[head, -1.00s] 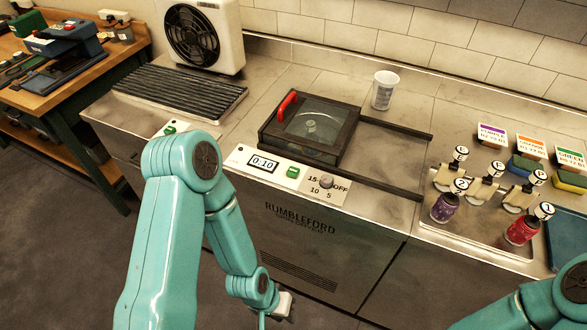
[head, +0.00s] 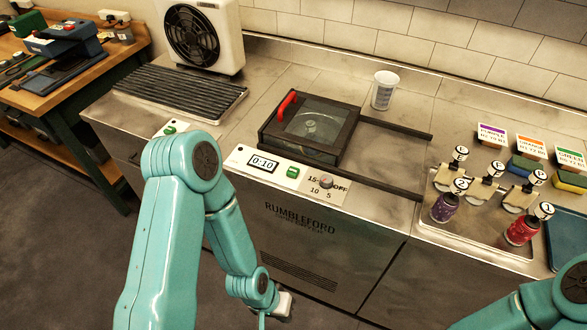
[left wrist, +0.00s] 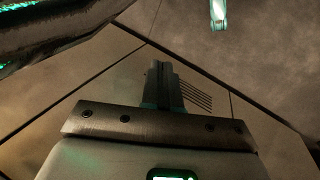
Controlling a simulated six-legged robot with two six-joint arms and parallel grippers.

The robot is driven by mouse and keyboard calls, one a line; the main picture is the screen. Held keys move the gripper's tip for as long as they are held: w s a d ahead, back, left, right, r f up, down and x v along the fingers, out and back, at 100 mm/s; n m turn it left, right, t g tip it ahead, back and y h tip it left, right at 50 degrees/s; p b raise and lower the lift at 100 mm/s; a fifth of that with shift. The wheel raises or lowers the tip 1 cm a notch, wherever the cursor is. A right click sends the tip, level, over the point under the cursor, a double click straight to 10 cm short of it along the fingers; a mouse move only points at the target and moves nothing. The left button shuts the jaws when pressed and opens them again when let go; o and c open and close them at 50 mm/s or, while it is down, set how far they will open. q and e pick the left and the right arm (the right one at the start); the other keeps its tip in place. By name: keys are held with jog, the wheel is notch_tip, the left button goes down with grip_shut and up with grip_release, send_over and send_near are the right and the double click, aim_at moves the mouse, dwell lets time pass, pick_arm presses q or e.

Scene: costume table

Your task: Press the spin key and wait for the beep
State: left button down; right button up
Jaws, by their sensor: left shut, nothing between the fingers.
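The green key (head: 292,172) sits on a pale panel on the counter's front edge, between a display (head: 262,164) reading 0:10 and a round knob (head: 326,181) marked 15, 10, 5 and OFF. Behind it is the spinner (head: 310,129), a dark square box with a clear lid that lies closed and a red handle (head: 287,105). My left gripper (left wrist: 163,84) is shut and empty in the left wrist view. In the head view my left arm hangs in front of the cabinet, below the key and apart from it. My right gripper is out of view.
A fan (head: 192,38) stands behind a ribbed rack (head: 180,90). Another green button (head: 169,128) is at the counter's left front. A white cup (head: 384,90) stands behind the spinner. Purple (head: 445,207) and red (head: 522,229) bottles stand on a tray at the right.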

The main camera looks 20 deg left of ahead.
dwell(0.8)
pick_arm(q)
notch_tip(320, 180, up, 32)
jog(key=n+t+p, duration=0.8)
jog(key=n+p, duration=0.1)
jog(key=n, duration=1.1)
send_over(290, 173)
jog(key=shift+w, duration=0.1)
jog(key=shift+f, duration=0.25)
notch_tip(290, 173, down, 8)
jog(key=b, duration=0.8)
jog(key=shift+f+b, duration=0.3)
